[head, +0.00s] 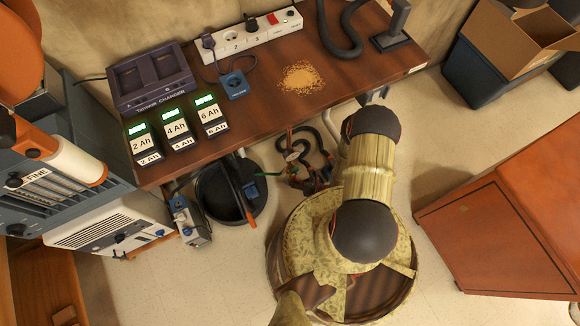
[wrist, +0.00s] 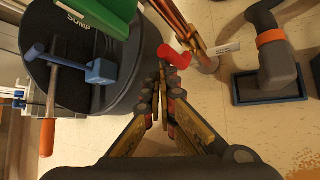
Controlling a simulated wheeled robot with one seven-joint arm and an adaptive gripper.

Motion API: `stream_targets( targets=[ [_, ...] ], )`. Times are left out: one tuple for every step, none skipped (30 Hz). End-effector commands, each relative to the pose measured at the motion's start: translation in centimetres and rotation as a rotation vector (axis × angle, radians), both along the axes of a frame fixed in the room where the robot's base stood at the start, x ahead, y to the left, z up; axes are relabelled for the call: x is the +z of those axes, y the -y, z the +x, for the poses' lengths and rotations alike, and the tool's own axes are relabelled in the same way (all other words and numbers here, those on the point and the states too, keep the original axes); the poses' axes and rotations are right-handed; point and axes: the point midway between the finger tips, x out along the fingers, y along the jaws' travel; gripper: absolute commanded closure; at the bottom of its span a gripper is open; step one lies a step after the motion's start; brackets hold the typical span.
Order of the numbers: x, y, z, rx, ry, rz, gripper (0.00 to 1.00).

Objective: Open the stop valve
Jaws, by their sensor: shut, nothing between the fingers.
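A white tag (wrist: 223,48) is beside the pipes. My gripper (wrist: 168,80) is shut and empty, pointing down toward the floor. Its tips appear close below the red handle in the picture; I cannot tell whether they touch it. In the head view, the pipework (head: 297,157) below the bench edge is small and cluttered, and my gripper cannot be made out clearly.
A black bucket marked SUMP (wrist: 65,88), with a blue fitting (wrist: 101,71), stands left. A green part (wrist: 95,22) hangs above it. The wooden bench (head: 330,70) overhangs; a red-brown cabinet (head: 500,230) stands right.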

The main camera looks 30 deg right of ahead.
Motion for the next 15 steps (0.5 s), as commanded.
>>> stream_targets(
  targets=[
    [-0.03,0.23,-0.02,-0.002,0.000,0.000,1.00],
    [-0.01,0.31,-0.06,-0.002,0.000,0.000,1.00],
    [0.01,0.43,-0.09,-0.002,0.000,0.001,1.00],
    [0.03,0.51,-0.10,-0.002,0.000,0.001,1.00],
    [0.05,0.59,-0.09,-0.002,0.000,0.001,1.00],
    [0.08,0.69,-0.08,-0.002,0.000,0.001,1.00],
    [0.10,0.77,-0.06,-0.002,0.000,0.000,1.00],
    [0.12,0.84,-0.04,-0.002,0.000,-0.001,1.00],
    [0.14,0.92,-0.01,-0.002,0.000,-0.001,1.00],
    [0.17,0.98,0.01,-0.002,0.001,-0.002,1.00],
    [0.17,1.03,0.04,-0.002,0.001,-0.002,1.00],
    [0.20,1.10,0.07,-0.002,0.001,-0.002,1.00],
    [0.21,1.14,0.09,-0.003,0.002,-0.002,1.00],
    [0.22,1.18,0.11,-0.003,0.002,-0.003,1.00],
    [0.23,1.22,0.15,-0.003,0.002,-0.003,1.00]
  ],
)
